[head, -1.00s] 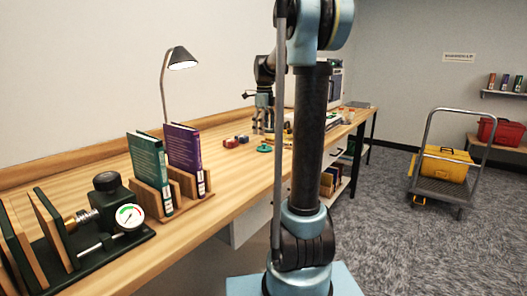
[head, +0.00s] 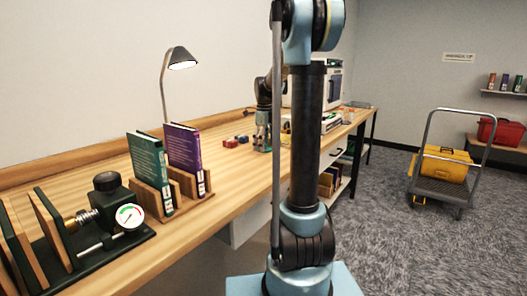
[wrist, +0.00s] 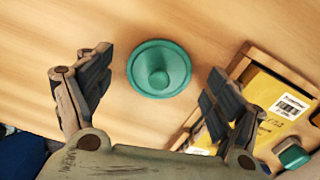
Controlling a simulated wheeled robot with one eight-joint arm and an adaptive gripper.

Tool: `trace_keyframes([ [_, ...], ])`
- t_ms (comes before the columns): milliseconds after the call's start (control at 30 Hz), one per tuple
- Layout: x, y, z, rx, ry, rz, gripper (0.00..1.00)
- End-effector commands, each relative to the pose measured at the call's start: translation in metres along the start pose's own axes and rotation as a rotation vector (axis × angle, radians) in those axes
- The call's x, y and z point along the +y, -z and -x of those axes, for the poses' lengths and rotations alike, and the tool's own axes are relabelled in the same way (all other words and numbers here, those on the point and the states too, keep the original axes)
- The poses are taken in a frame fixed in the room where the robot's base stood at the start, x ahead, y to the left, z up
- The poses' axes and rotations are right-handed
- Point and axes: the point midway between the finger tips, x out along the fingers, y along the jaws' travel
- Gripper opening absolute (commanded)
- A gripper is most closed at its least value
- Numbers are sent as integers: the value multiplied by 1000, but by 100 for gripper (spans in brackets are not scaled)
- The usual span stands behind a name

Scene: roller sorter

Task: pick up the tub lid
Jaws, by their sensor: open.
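The tub lid is a round teal disc with a raised knob in its middle (wrist: 159,69). It lies flat on the wooden bench top, knob towards the wrist camera. My gripper (wrist: 158,76) is open, with one finger left of the lid and one right of it in the picture. Both fingers appear clear of the lid, and nothing is between them but the lid. How high the fingertips are above the bench is hard to tell. In the head view my gripper (head: 263,145) is low over the bench and hides the lid.
A wooden tray (wrist: 250,50) holding a yellow labelled item (wrist: 262,108) lies close to the right finger. A small teal object (wrist: 292,155) is at the lower right. Red and blue blocks (head: 236,141) sit left of my gripper. Books (head: 185,158) stand nearer on the bench.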

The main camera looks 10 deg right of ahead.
Motion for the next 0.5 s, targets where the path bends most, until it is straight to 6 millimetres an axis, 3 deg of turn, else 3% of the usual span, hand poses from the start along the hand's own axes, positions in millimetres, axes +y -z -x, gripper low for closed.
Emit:
trace_keyframes([
  [33, 0, 0, 0, 0, 0, 0, 82],
  [233, 0, 0, 0, 0, 0, 1, 49],
  [500, 1, -2, 0, 0, 0, 2, 49],
])
